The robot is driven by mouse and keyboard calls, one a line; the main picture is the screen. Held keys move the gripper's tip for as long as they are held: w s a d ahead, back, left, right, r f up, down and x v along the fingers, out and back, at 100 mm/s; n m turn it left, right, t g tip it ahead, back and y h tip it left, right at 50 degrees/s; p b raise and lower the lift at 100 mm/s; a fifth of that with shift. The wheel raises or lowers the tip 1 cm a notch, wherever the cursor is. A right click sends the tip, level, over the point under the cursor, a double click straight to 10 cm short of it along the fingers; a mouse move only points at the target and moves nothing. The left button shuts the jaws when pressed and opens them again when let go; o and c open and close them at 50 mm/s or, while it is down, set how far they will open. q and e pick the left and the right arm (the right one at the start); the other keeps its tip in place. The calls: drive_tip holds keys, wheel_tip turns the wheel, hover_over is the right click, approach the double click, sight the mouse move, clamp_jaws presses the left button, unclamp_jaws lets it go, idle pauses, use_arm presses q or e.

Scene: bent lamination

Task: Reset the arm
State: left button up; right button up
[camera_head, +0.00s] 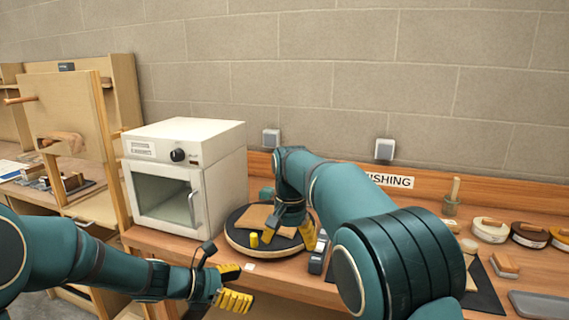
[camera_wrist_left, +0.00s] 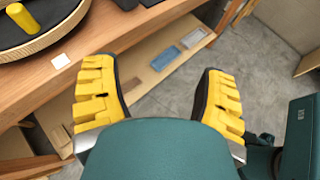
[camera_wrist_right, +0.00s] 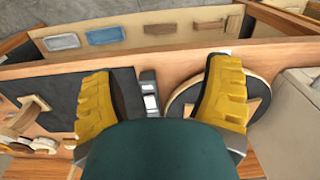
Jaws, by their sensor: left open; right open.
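My left arm reaches in from the left, and its gripper (camera_head: 236,286) is open and empty at the front edge of the workbench. In the left wrist view the yellow fingers of my left gripper (camera_wrist_left: 158,98) are wide apart, over the bench front and lower shelf. My right arm reaches over the bench, and its gripper (camera_head: 288,236) is above the round turntable. In the right wrist view the fingers of my right gripper (camera_wrist_right: 163,90) are apart with nothing between them. Part of the turntable is hidden by my right arm.
The round turntable (camera_head: 236,240) carries a flat wooden piece (camera_head: 256,216) and a yellow cylinder (camera_head: 254,240). A white oven (camera_head: 214,185) stands at its left. A dark device (camera_head: 318,258) lies beside it.

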drive_tip(key=s+d+f+y, duration=0.1)
drive_tip(key=s+d+f, duration=0.15)
drive_tip(key=f, duration=0.65)
drive_tip(key=s+d+f, duration=0.1)
drive_tip(key=d+f, duration=0.3)
drive_tip(key=f, duration=0.5)
drive_tip(key=s+d+f+y, duration=0.1)
drive_tip(key=s+d+f, duration=0.15)
drive_tip(key=f, duration=0.65)
use_arm(q)
drive_tip(key=s+f+m+g+y, duration=0.2)
drive_tip(key=s+f+m+y, duration=0.2)
drive_tip(key=s+f+m, duration=0.6)
drive_tip(key=s+f+m+g+y, duration=0.2)
drive_tip(key=s+f+m, duration=0.8)
drive_tip(key=f, duration=0.8)
drive_tip(key=shift+s+d+f+m+y, duration=0.25)
drive_tip(key=shift+m+y, duration=0.35)
drive_tip(key=shift+y, duration=0.3)
use_arm(e)
drive_tip(key=s+f, duration=0.4)
drive_tip(key=s, duration=0.6)
drive_tip(key=s+f+n+t+y, duration=0.1)
drive_tip(key=s+f, duration=0.4)
drive_tip(key=s, duration=0.6)
drive_tip(key=shift+d+f+y, duration=0.15)
drive_tip(key=shift+d+y, duration=0.1)
drive_tip(key=shift+y, duration=0.05)
